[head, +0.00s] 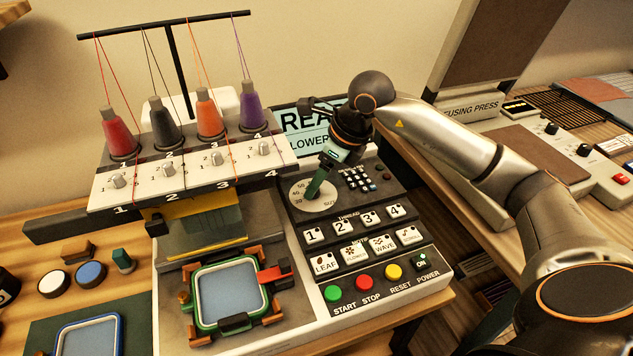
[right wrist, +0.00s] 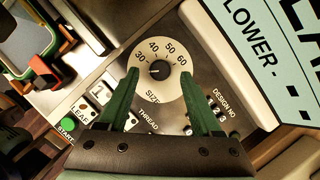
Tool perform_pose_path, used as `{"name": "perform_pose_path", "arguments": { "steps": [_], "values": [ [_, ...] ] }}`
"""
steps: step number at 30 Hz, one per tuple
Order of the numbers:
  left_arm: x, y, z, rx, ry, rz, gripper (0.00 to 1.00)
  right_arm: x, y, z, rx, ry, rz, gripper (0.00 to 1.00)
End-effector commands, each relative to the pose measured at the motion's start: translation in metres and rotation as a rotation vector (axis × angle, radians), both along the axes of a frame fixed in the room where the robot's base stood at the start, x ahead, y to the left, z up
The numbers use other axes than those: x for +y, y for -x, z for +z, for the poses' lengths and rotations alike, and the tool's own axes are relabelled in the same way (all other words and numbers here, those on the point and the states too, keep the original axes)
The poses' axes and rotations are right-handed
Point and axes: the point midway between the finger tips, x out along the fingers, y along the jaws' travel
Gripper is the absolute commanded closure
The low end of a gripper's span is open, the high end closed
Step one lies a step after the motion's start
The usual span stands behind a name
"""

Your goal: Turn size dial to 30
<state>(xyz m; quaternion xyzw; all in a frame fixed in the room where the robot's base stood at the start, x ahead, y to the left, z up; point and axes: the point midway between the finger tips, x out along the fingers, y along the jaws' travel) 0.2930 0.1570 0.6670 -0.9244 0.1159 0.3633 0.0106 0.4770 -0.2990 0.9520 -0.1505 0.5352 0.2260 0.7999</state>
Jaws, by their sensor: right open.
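The size dial is a small black knob (right wrist: 159,70) on a round white plate (right wrist: 159,92) marked 30, 40, 50 and 60. In the right wrist view a small light mark on the knob seems to point left, near the 30. My right gripper (right wrist: 160,73) is open, with its green fingers on either side of the knob and visible gaps between. In the head view my right gripper (head: 312,194) reaches down over the white dial plate (head: 328,200) and hides the knob. My left gripper is not in view.
Beside the dial are a keypad (head: 360,180), numbered thread buttons (head: 368,219) and coloured start, stop and reset buttons (head: 363,279). A display (head: 300,119) stands behind. Thread cones (head: 209,117) and a green hoop (head: 228,290) are to the left. A fusing press (head: 520,150) stands right.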

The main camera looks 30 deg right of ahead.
Motion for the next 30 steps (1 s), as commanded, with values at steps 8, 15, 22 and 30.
{"name": "perform_pose_path", "arguments": {
  "steps": [8,15,22,30],
  "values": [
    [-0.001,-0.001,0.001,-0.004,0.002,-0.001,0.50,0.003,-0.006,-0.015,-0.001,-0.001,0.000,0.34],
    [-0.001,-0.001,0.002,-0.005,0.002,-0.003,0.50,0.003,-0.006,-0.015,-0.001,0.000,0.000,0.38],
    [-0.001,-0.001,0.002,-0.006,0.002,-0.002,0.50,0.003,-0.006,-0.015,-0.001,0.000,0.000,0.63],
    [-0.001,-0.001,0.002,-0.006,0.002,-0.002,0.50,0.003,-0.006,-0.015,-0.001,0.000,0.000,0.94]
  ]
}}
